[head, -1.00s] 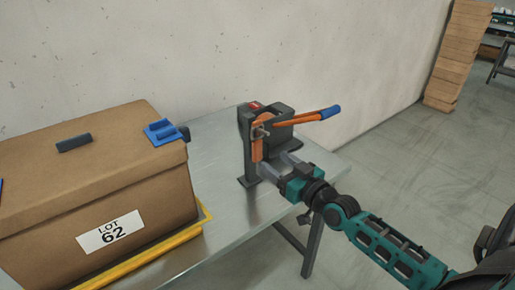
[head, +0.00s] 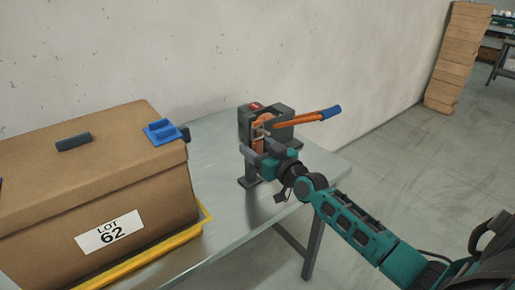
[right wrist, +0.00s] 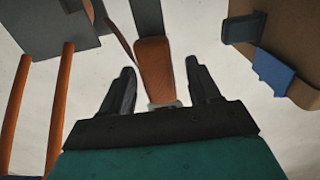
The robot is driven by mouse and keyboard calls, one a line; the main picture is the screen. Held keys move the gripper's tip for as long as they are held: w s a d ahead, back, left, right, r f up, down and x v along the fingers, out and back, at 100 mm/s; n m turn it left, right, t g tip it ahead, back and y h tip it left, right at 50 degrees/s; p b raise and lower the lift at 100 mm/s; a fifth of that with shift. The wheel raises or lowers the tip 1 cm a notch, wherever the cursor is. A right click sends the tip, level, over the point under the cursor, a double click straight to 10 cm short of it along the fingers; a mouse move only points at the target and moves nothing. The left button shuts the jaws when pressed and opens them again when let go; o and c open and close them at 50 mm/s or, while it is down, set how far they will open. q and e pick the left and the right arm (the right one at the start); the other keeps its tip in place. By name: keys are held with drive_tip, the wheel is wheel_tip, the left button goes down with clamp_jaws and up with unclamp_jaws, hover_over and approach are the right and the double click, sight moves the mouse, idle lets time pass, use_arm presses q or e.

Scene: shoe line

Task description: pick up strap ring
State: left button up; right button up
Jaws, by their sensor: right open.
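An orange-brown strap (right wrist: 155,68) shows in the right wrist view, with a small grey metal ring (right wrist: 164,106) at its near end. My right gripper (right wrist: 160,74) is open, with one finger on each side of the strap and nothing visibly gripped. In the head view my right gripper (head: 254,152) is at the front of a dark bench press (head: 279,112) and hides the ring and much of the strap. My left gripper is not in view.
The press has an orange lever with a blue grip (head: 329,113) reaching right. A brown lidded box (head: 150,205) labelled LOT 62 stands left on a yellow-edged tray (head: 150,262). The metal table (head: 215,165) is bare between them. A wall stands close behind.

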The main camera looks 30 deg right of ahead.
drive_tip(key=shift+c, duration=0.3)
drive_tip(key=c, duration=1)
drive_tip(key=shift+r, duration=0.1)
